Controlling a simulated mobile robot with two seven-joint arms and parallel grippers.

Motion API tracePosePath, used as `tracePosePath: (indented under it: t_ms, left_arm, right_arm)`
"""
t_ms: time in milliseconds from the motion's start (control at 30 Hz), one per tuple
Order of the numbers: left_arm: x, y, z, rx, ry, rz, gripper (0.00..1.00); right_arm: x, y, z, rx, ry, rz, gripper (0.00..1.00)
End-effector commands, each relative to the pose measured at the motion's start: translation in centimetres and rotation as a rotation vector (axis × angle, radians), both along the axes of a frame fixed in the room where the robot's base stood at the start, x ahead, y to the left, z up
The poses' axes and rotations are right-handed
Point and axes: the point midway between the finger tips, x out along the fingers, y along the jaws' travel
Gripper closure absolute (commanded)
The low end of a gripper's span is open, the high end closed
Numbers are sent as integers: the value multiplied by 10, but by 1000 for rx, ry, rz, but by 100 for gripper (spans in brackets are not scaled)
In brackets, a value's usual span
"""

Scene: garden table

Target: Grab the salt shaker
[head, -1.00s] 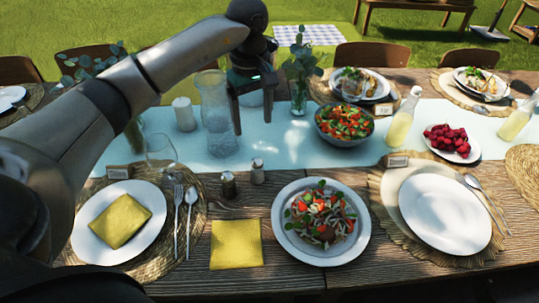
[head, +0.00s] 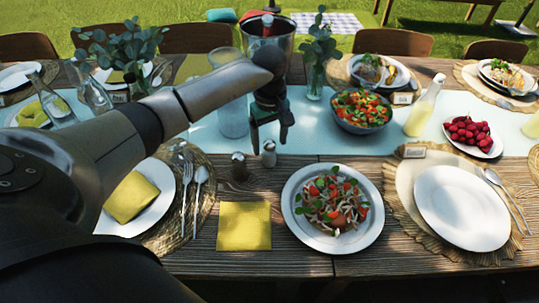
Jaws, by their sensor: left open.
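The salt shaker (head: 269,157), small and pale with a metal top, stands upright on the wooden table (head: 300,262) near the edge of the light blue runner. A darker shaker (head: 239,170), likely pepper, stands just to its left. My left gripper (head: 269,146) points down at the salt shaker, with its fingers apart to either side of the shaker's top. It is open; I cannot tell whether a finger touches the shaker. My right gripper is not in view.
A yellow napkin (head: 244,227) and a plate of salad (head: 332,247) lie in front of the shakers. A tall glass pitcher (head: 232,115) stands behind, left of my gripper. A salad bowl (head: 361,124) and a glass vase (head: 314,80) stand to the right.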

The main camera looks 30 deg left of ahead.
Motion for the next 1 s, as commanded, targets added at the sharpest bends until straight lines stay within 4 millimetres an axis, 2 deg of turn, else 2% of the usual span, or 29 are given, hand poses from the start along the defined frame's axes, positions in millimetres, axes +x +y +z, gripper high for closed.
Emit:
tracePosePath:
  t_ms: [33, 133, 400, 1000]
  left_arm:
    - [0, 0, -9, -1, 0, 1, 19]
    - [0, 0, -16, -1, 0, 1, 19]
    - [0, 1, -17, 0, -1, 1, 20]
    - [0, 1, -17, 1, -2, 1, 88]
  right_arm:
    - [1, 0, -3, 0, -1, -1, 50]
    - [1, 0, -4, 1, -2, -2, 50]
    - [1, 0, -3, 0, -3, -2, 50]
    - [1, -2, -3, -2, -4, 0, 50]
